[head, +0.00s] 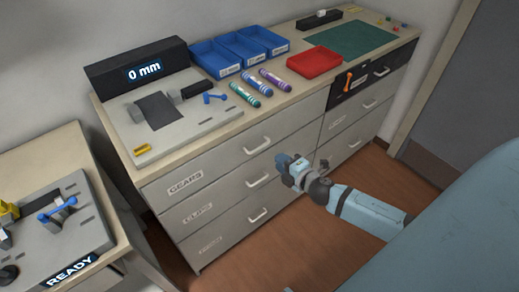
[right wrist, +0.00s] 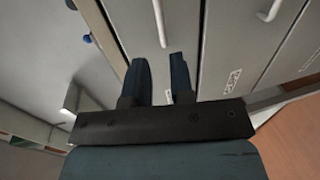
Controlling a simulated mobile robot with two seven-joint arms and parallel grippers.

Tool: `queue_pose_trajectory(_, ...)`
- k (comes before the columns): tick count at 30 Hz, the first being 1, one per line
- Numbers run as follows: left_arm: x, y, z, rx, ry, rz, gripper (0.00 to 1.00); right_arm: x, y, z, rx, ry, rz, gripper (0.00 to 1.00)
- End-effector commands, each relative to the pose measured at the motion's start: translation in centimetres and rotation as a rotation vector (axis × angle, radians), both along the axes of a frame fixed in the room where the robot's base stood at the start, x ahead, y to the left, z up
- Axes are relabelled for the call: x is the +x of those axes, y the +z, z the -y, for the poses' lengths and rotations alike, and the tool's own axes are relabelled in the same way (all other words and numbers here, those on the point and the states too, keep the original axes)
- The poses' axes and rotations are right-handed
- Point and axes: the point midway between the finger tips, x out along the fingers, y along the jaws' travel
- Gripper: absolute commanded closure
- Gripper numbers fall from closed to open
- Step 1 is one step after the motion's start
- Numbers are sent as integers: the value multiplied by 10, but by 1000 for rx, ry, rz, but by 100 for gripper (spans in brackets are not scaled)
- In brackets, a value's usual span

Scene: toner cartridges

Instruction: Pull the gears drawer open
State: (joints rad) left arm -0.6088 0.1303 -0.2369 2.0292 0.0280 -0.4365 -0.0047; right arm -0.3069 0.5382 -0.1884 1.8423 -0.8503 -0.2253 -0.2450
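The gears drawer (head: 222,163) is the top left drawer of the grey cabinet, its front flush and shut. Its label (head: 185,182) reads GEARS, and its bar handle (head: 257,146) is bare. My right gripper (head: 284,162) is in front of the cabinet, right of and a little below that handle in the head view. In the right wrist view the two fingers (right wrist: 158,72) are apart with nothing between them. The top drawer's handle (right wrist: 161,22) shows beyond the fingertips, apparently not touched. My left gripper is not in view.
The clips drawer (head: 225,198) and another drawer lie below, with similar handles. The worktop holds a gauge fixture (head: 170,115), blue bins (head: 240,50), a red tray (head: 314,62) and several cartridges. A side table (head: 60,215) stands at left. Floor before the drawers is clear.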

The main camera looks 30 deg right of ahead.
Motion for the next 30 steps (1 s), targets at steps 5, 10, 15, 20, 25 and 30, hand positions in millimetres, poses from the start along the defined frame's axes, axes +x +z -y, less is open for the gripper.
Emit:
queue_pose_trajectory(5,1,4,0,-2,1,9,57,38,-5,-2,0,-1,3,78)
queue_pose_trajectory(10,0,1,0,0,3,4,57,71,-14,-6,3,-2,2,78)
queue_pose_trajectory(15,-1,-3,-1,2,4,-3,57,96,-20,-8,4,-1,0,78)
queue_pose_trajectory(20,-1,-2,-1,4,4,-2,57,108,-23,-9,5,-2,0,78)
queue_pose_trajectory(25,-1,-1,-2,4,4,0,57,111,-24,-9,5,-2,-1,78)
queue_pose_trajectory(30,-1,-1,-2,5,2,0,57,111,-24,-9,5,-1,-1,80)
